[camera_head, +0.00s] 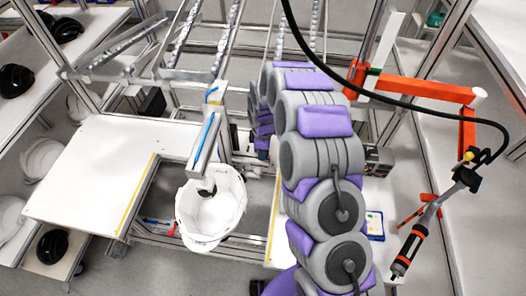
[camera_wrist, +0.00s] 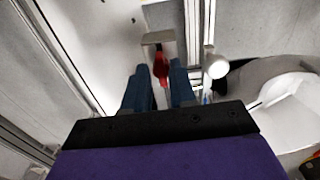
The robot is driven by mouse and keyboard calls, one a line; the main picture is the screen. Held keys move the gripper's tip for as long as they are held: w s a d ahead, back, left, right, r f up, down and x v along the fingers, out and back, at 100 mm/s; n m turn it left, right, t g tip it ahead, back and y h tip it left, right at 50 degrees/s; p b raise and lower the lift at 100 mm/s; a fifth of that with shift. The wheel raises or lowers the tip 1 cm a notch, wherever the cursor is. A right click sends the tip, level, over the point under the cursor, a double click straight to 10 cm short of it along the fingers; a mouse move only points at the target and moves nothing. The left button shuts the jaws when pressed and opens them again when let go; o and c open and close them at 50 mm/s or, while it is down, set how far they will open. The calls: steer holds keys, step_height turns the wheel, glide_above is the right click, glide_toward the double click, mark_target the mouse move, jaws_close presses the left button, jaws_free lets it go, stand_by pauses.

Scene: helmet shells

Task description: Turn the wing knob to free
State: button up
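A red knob (camera_wrist: 161,66) shows in the wrist view, in front of a pale block (camera_wrist: 152,40); I take it to be the wing knob. My gripper (camera_wrist: 161,78) has two blue fingers, one on each side of the red knob. The fingers stand apart, and the knob fills most of the gap between their tips. I cannot tell whether they press on it. In the head view my arm hides the gripper and I cannot make out this knob. A white helmet shell (camera_head: 211,209) hangs open side up below a post (camera_head: 207,137).
A white table (camera_head: 95,170) with a yellow line stands left of the shell. Dark and white helmet shells lie on the left shelves. An orange-red arm (camera_head: 432,88) and a hanging tool (camera_head: 409,250) with a black cable are at the right. In the wrist view a white round-ended part (camera_wrist: 215,65) is close right of the fingers.

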steer(key=o, duration=0.4)
step_height(320, 180, up, 17)
steer(key=shift+r+p, duration=0.15)
steer(key=shift+p, duration=0.25)
stand_by(0.6)
steer(key=s+d+r+m+b, duration=0.1)
steer(key=s+d+r+m, duration=0.15)
steer(key=s, duration=0.45)
steer(key=s+d+r+m+b, duration=0.1)
steer(key=s+d+r+m, duration=0.15)
steer(key=s, duration=0.35)
steer(key=s+d+r+m+b, duration=0.2)
steer(key=s+m, duration=0.1)
steer(key=s, duration=0.4)
steer(key=s+d+f+m+g+b, duration=0.1)
steer(key=s+m, duration=0.3)
steer(key=s, duration=0.6)
steer(key=s+d+f+m+b, duration=0.1)
steer(key=s+d+f+m, duration=0.1)
steer(key=s, duration=0.8)
steer(key=shift+d+f+m+g, duration=0.15)
steer(key=shift+d+m+g, duration=0.25)
steer(key=shift+d+m, duration=0.55)
